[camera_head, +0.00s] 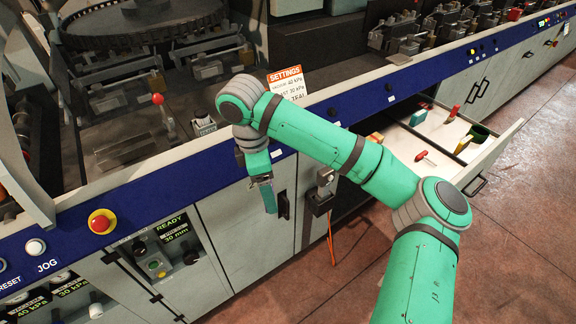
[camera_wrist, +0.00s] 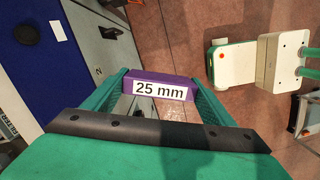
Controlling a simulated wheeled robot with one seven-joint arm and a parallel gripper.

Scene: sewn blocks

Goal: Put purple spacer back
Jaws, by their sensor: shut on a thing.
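In the wrist view, a purple spacer (camera_wrist: 160,80) with a white "25 mm" label sits between the two green fingers of my gripper (camera_wrist: 160,92). My gripper is shut on it. In the head view, my gripper (camera_head: 268,195) points down in front of the machine's cabinet doors, below the blue rail. I cannot make out the spacer in the head view; it seems hidden by the gripper.
An open drawer (camera_head: 497,148) at the right holds red-handled items (camera_head: 424,156) and a dark green container (camera_head: 480,133). A settings card (camera_head: 287,82) stands on the ledge. A red button (camera_head: 100,222) is on the left.

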